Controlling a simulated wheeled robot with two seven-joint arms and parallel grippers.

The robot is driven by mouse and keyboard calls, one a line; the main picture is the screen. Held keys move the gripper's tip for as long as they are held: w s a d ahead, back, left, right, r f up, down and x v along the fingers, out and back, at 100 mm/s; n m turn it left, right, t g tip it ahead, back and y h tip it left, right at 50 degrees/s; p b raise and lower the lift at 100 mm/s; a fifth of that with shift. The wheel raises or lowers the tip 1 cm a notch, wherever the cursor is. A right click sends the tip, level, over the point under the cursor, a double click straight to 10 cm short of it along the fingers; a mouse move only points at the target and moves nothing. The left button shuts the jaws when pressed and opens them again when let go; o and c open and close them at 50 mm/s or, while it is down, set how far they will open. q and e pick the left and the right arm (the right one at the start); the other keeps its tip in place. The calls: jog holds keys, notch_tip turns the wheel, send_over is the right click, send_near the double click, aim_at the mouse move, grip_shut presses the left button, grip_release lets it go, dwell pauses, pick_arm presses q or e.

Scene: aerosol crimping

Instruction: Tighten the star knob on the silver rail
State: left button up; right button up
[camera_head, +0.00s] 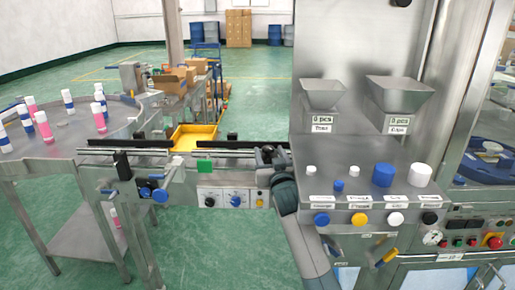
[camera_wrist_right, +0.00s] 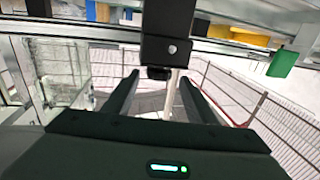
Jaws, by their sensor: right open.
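The silver rail (camera_head: 100,151) runs across the middle of the head view; its metal also crosses the top of the wrist view. My right gripper (camera_head: 266,156) is at the rail's right end, beside the machine table. In the right wrist view its two dark fingers (camera_wrist_right: 160,97) are apart and empty. A black block (camera_wrist_right: 168,38) with a small screw hangs ahead of them. A small dark knob-like part (camera_wrist_right: 159,73) shows under the block, roughly between the fingertips. I cannot tell whether it is the star knob or whether a finger touches it. My left gripper is not visible.
A black clamp with blue knobs (camera_head: 160,195) hangs farther left. The machine table (camera_head: 313,158) carries coloured caps on the right. A round table (camera_head: 70,143) with bottles stands left. A yellow bin (camera_head: 195,136) lies behind the rail.

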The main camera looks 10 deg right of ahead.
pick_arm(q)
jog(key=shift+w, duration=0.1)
pick_arm(e)
jog(key=shift+d+f, duration=0.15)
jog(key=shift+d, duration=0.05)
jog(key=shift+w, duration=0.1)
jog(key=shift+w, duration=0.4)
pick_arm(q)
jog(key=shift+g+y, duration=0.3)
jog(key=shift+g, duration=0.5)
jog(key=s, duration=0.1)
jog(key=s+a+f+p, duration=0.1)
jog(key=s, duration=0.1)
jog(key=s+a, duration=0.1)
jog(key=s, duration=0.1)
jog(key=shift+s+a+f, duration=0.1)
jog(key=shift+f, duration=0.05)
pick_arm(e)
jog(key=w, duration=0.6)
jog(key=shift+w+d, duration=0.25)
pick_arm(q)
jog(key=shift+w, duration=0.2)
pick_arm(e)
jog(key=shift+c, duration=0.6)
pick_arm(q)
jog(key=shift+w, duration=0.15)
pick_arm(e)
jog(key=c, duration=0.9)
